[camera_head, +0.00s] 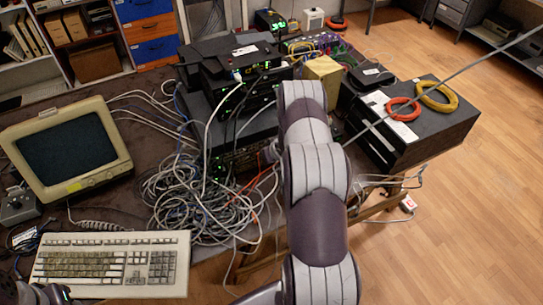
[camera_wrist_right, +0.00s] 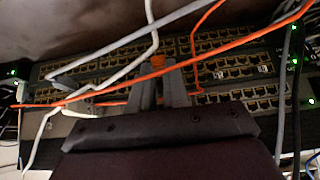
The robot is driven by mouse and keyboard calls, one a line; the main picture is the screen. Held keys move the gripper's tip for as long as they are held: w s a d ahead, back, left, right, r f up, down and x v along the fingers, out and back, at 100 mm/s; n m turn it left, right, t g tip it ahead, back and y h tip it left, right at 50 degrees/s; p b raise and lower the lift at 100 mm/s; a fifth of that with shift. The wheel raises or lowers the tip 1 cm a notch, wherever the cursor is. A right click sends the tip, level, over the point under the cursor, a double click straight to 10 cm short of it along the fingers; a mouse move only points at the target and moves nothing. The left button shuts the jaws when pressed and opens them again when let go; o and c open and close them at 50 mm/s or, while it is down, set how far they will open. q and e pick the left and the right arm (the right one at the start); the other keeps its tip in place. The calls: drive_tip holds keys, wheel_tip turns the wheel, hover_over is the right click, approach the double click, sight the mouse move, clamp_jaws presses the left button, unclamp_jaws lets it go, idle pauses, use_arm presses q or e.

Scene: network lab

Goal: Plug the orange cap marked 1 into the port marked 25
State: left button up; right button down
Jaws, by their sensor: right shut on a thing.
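In the right wrist view, my right gripper (camera_wrist_right: 158,66) is shut on a small orange cap (camera_wrist_right: 157,60) between its fingertips, in front of the rows of ports. The number on the cap cannot be read. The switch panel (camera_wrist_right: 215,93) has several rows of ports with a few small white labels. I cannot make out which port is marked 25. In the head view, my right arm reaches up to the rack (camera_head: 237,157) and its gripper is hidden. A dark part of my left arm (camera_head: 45,293) shows at the bottom left corner; its jaws cannot be made out.
An orange cable (camera_wrist_right: 110,88) and pale cables (camera_wrist_right: 152,25) cross in front of the ports, close to the fingers. A cable tangle (camera_head: 190,190) lies before the rack. A monitor (camera_head: 68,150) and a keyboard (camera_head: 110,265) stand left. A black box (camera_head: 430,135) with cable rings stands right.

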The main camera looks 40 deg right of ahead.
drive_tip(key=shift+w+p, duration=0.3)
idle(0.6)
drive_tip(key=c, duration=1)
unclamp_jaws()
drive_tip(key=shift+c, duration=0.2)
drive_tip(key=shift+r, duration=0.1)
drive_tip(key=v, duration=1.2)
drive_tip(key=shift+s+r, duration=0.15)
drive_tip(key=shift+s, duration=0.05)
